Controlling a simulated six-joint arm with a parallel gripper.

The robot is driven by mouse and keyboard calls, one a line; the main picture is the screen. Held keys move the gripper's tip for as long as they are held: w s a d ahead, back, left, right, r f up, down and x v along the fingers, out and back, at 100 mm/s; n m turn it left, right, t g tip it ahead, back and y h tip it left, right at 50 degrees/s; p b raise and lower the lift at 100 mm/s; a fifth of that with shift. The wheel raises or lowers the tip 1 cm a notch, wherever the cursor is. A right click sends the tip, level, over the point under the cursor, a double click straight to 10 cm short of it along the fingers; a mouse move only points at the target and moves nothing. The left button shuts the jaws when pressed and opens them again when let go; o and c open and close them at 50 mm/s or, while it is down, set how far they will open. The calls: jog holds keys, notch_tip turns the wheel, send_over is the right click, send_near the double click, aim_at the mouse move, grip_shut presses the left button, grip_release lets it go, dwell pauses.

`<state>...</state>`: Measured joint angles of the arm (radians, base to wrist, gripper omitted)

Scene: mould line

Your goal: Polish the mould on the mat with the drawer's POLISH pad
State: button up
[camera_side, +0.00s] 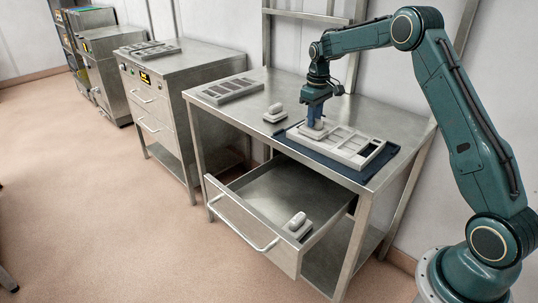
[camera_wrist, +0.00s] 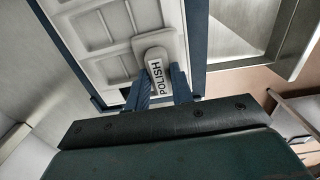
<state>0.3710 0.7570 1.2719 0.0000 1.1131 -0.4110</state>
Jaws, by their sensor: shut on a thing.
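A light grey mould (camera_side: 345,147) with several recesses lies on a dark blue mat (camera_side: 376,172) on the steel table. My gripper (camera_side: 314,122) points down over the mould's left end and is shut on a pale pad. In the wrist view the pad (camera_wrist: 157,67) shows the label POLISH between my gripper's blue fingers (camera_wrist: 162,92). The pad lies over a corner of the mould (camera_wrist: 92,35) and appears to touch it. The steel drawer (camera_side: 238,207) under the table stands open, with another pale pad (camera_side: 297,223) at its front right; its label is unreadable.
Another handled pad (camera_side: 275,112) stands on the table left of the mat. A second grey mould (camera_side: 231,90) lies at the table's far left. A steel cabinet (camera_side: 165,119) with a mould on top stands further left. The open drawer juts out in front of the table.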

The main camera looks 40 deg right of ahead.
aim_at(322, 131)
jog(key=shift+s+f, duration=0.1)
dwell(0.3)
jog(key=shift+s+d, duration=0.1)
jog(key=shift+s, duration=1.3)
jog(key=shift+s, duration=0.1)
jog(key=shift+s+f, duration=0.1)
jog(key=shift+s, duration=1.3)
jog(key=shift+s, duration=0.2)
jog(key=shift+s+d, duration=0.1)
jog(key=shift+s, duration=1.25)
jog(key=shift+s, duration=0.15)
jog(key=shift+s, duration=1.3)
